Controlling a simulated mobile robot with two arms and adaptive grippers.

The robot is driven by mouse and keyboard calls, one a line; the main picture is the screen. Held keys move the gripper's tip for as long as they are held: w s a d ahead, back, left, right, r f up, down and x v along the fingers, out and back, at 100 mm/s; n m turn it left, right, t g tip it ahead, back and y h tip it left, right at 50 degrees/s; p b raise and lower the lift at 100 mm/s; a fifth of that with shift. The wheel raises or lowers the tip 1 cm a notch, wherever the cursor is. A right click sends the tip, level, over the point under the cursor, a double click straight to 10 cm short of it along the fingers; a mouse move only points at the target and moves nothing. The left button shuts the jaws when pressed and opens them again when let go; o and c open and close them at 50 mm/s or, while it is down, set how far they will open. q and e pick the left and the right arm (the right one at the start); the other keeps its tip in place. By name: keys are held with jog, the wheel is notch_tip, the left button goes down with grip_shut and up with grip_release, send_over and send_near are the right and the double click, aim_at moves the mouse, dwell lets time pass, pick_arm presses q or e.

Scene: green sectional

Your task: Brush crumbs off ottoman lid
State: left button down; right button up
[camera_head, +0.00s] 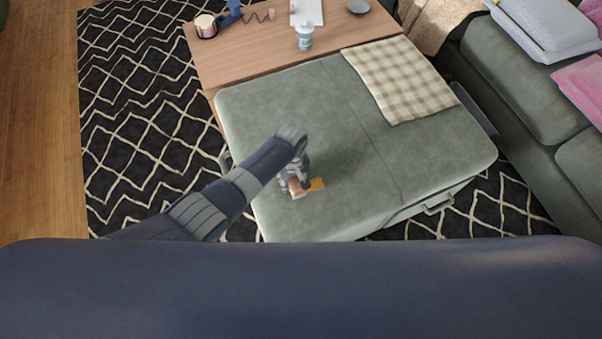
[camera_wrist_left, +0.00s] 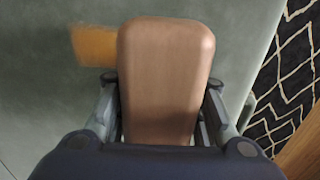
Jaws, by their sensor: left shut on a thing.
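The ottoman lid (camera_head: 265,105) is a wide grey-green padded top, and it also fills much of the left wrist view (camera_wrist_left: 60,110). My left gripper (camera_head: 294,180) is low over its near left part, shut on a brown block-like brush (camera_head: 297,187). In the left wrist view, the brush (camera_wrist_left: 165,75) sits between the two fingers; its underside is hidden, so I cannot tell whether it touches the lid. A flat orange-brown patch of crumbs (camera_head: 317,184) lies on the lid just right of the brush. In the wrist view the crumbs (camera_wrist_left: 94,45) are partly behind it. My right gripper is not in view.
A checked cloth (camera_head: 398,78) lies on the lid's far right. A wooden table (camera_head: 240,62) with a white-grey cup (camera_head: 304,38) adjoins the far side. A green sofa (camera_head: 520,85) stands at right. The lid's middle is clear.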

aim_at(276, 191)
pick_arm(q)
jog(key=shift+s+a, duration=0.15)
jog(key=shift+a, duration=0.25)
jog(key=shift+a, duration=0.1)
jog(key=a+p, duration=0.1)
jog(key=s+a+p, duration=0.1)
jog(key=shift+s+a+p, duration=0.1)
jog(key=shift+a+p, duration=0.2)
jog(key=shift+s+a+p, duration=0.3)
jog(key=shift+a+p, duration=0.15)
jog(key=shift+a, duration=0.25)
jog(key=shift+a+f, duration=0.15)
